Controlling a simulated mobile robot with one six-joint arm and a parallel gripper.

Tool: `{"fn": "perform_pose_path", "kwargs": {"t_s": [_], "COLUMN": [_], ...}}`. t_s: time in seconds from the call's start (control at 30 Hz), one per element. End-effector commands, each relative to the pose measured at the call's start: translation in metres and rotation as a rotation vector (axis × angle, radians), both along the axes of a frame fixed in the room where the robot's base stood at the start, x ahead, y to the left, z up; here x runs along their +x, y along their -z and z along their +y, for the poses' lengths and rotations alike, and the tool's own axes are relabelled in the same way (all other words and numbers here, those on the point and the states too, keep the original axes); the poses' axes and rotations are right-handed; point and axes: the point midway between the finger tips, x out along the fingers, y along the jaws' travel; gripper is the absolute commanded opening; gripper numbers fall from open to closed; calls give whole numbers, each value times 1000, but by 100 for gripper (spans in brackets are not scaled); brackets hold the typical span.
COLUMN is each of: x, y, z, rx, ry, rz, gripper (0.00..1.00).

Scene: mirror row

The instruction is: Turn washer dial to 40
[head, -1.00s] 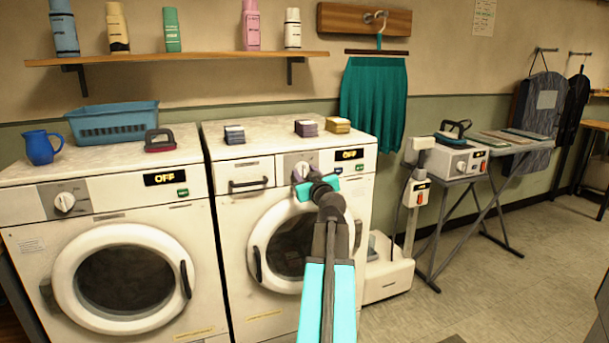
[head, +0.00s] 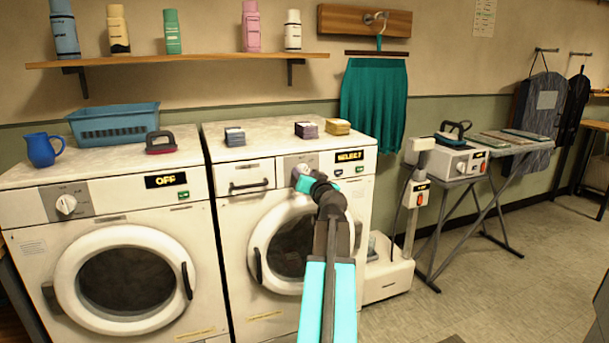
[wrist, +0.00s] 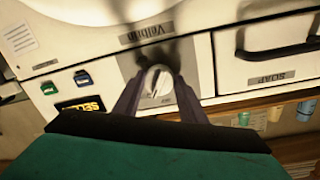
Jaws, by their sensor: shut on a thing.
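The right washer (head: 227,205) is white with a round door, a drawer and a control panel. Its dial (wrist: 157,82) is a pale knob with a dark pointer line, seen in the wrist view. My gripper (wrist: 154,86) is shut on this dial, one finger on each side. In the head view my gripper (head: 301,177) is at the panel and covers most of the dial. The display (head: 349,156) on the right washer reads SELECT; it shows partly in the wrist view (wrist: 82,106). The dial's scale marks are too small to read.
The left machine (head: 25,245) has its own dial (head: 66,204) and a display reading OFF. A blue basket (head: 115,125), a jug (head: 42,150) and folded stacks sit on the tops. A shelf (head: 180,60) with bottles is above. Open floor lies to the right.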

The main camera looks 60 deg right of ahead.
Motion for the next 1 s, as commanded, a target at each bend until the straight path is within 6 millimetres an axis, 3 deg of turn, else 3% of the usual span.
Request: {"fn": "perform_pose_path", "kwargs": {"t_s": [1.0], "x": [2], "y": [-6], "z": [1], "rx": [754], "ry": [-4], "rz": [-556], "gripper": [15]}}
